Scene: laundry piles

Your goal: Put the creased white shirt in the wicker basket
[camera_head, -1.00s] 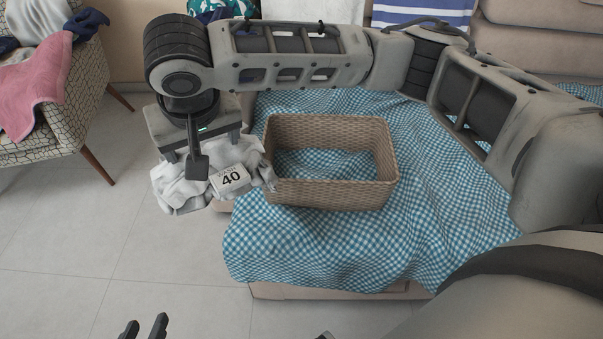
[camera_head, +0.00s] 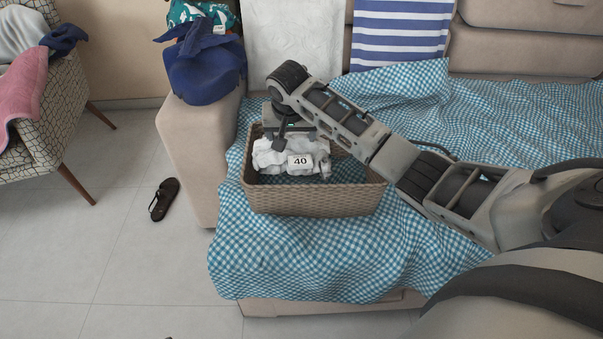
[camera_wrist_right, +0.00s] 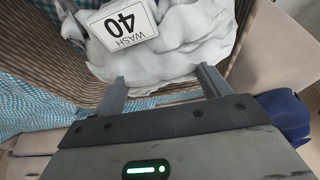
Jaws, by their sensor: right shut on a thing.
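The creased white shirt (camera_head: 268,158) is a crumpled bundle with a white "WASH 40" label. It is within the left part of the wicker basket's opening, and in the right wrist view the shirt (camera_wrist_right: 185,40) has woven walls around it. I cannot tell whether it touches the basket floor. The wicker basket (camera_head: 315,200) stands upright on the checked cloth. My right gripper (camera_head: 290,143) points down over the basket's back left and is shut on the shirt; its two fingers (camera_wrist_right: 162,80) show in the wrist view. My left gripper is out of view.
The basket stands on a beige sofa (camera_head: 185,160) covered with a blue-and-white checked cloth (camera_head: 300,255). A dark blue bundle (camera_head: 205,75) lies on the left armrest. A patterned chair (camera_head: 50,110) with clothes is at the left. A dark sandal (camera_head: 164,199) lies on open floor.

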